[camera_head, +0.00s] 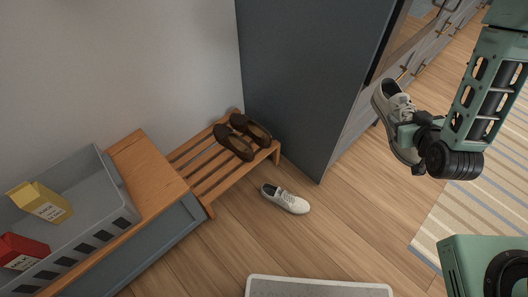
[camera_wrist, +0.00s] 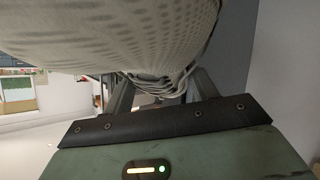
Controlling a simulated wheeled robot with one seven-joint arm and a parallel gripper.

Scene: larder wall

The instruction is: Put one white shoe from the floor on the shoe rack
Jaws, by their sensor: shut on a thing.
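My gripper (camera_head: 422,133) is shut on a white shoe (camera_head: 388,99) and holds it up in the air at the right, in front of the dark cabinet. In the wrist view the held shoe (camera_wrist: 110,35) fills the top, with its laces between the fingers (camera_wrist: 158,92). A second white shoe (camera_head: 285,199) lies on the wooden floor in front of the rack. The slatted wooden shoe rack (camera_head: 205,166) stands against the wall at the centre left. A pair of brown shoes (camera_head: 243,138) sits on its right end. The slats on its left part are bare.
A wooden-topped bench (camera_head: 146,165) adjoins the rack on the left and bears a grey crate (camera_head: 112,199) with a yellow carton (camera_head: 40,201) and a red carton (camera_head: 22,253). A tall dark cabinet (camera_head: 305,75) stands right of the rack. A grey mat (camera_head: 320,288) and striped rug (camera_head: 475,205) lie on the floor.

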